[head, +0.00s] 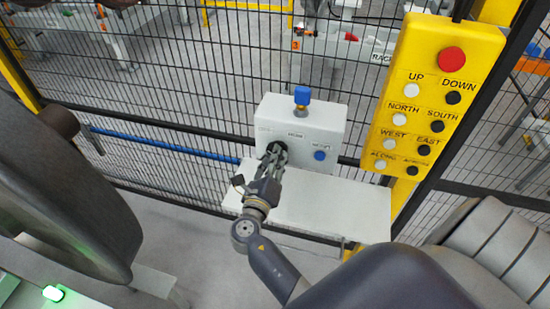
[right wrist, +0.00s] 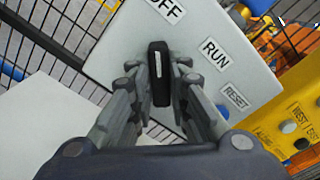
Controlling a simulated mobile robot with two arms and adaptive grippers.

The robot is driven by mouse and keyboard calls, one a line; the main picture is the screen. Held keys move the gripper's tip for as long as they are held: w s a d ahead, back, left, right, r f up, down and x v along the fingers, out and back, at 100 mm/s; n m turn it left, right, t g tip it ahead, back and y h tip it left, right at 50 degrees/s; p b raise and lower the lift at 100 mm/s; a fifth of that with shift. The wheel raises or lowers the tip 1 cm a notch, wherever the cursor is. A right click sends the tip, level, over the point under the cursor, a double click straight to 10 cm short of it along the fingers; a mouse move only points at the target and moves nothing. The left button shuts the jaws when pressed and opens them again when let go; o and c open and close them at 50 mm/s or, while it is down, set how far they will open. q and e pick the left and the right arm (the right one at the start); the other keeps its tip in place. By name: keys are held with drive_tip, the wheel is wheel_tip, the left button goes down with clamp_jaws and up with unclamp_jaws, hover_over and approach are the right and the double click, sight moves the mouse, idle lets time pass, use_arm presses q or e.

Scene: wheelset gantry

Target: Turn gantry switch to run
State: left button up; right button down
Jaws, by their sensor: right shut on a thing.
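The gantry switch is a black knob with a white mark (right wrist: 159,72) on a white control box (head: 270,115). The box also fills much of the right wrist view (right wrist: 110,45). My right gripper (head: 274,155) reaches the box front and is shut on the knob, with a finger on each side of it (right wrist: 160,92). In the right wrist view the knob stands upright in the picture, its white mark towards the partly cut-off OFF label (right wrist: 166,10). The RUN label (right wrist: 215,53) is to its right. In the head view the gripper covers most of the knob. My left gripper is not in view.
A blue RESET button (head: 319,155) is right of the knob; a blue-topped part (head: 302,96) stands on the box. A white shelf (head: 330,205) lies below. A yellow pendant (head: 430,95) with a red button hangs at right. Black mesh fence (head: 215,65) stands behind.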

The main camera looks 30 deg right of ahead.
drive_tip(key=shift+m, duration=0.3)
drive_tip(key=shift+m+b, duration=3.85)
drive_tip(key=shift+m, duration=4.75)
drive_tip(key=c, duration=1.5)
unclamp_jaws()
drive_tip(key=shift+d, duration=0.1)
